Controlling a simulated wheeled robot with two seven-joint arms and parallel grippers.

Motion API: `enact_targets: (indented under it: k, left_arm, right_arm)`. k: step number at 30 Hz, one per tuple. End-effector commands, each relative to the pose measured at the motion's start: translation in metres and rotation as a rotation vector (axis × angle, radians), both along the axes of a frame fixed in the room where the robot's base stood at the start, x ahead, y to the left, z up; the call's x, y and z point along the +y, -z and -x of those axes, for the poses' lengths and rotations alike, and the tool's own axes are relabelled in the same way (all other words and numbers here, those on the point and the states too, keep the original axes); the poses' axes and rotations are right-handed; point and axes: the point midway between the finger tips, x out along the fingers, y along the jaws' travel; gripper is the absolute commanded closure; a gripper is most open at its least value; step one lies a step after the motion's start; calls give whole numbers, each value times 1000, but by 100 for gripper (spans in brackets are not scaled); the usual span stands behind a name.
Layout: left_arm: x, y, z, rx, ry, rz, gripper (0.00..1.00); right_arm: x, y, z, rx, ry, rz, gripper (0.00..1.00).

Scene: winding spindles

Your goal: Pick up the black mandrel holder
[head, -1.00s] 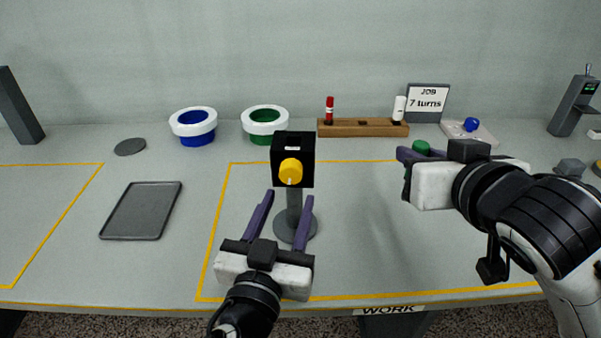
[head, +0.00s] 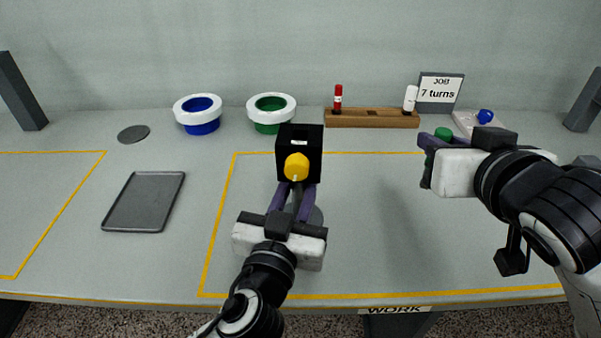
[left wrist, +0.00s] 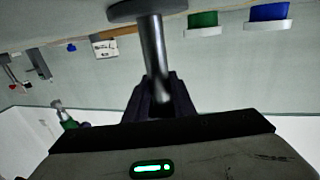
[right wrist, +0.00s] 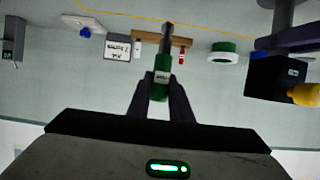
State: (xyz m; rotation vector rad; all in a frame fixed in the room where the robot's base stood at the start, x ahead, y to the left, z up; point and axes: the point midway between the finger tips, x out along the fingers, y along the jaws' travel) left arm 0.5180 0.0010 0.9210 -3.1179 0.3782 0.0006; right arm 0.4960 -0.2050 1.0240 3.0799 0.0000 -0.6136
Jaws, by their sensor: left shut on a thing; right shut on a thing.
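The black mandrel holder (head: 300,145) is a black box with a yellow knob (head: 297,167), upright on a grey post with a round base. My left gripper (head: 296,192) is shut on the post just below the box. The left wrist view shows the post (left wrist: 154,50) between the fingers and the base (left wrist: 145,8). My gripper hides most of the base in the head view, and I cannot tell if it touches the table.
White-rimmed blue (head: 200,125) and green (head: 268,125) rings stand behind. A wooden rack (head: 372,119) holds a red and a white marker. A sign (head: 438,90) reads "7 turns". A grey tray (head: 145,202) lies left. Table between the arms is clear.

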Motion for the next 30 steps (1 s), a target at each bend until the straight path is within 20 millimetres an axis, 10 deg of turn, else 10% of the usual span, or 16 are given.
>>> enact_targets:
  k: [30]
  left_arm:
    - [0,-103,0,-6,1,2,100]
  right_arm:
    - [0,-20,0,-1,0,0,100]
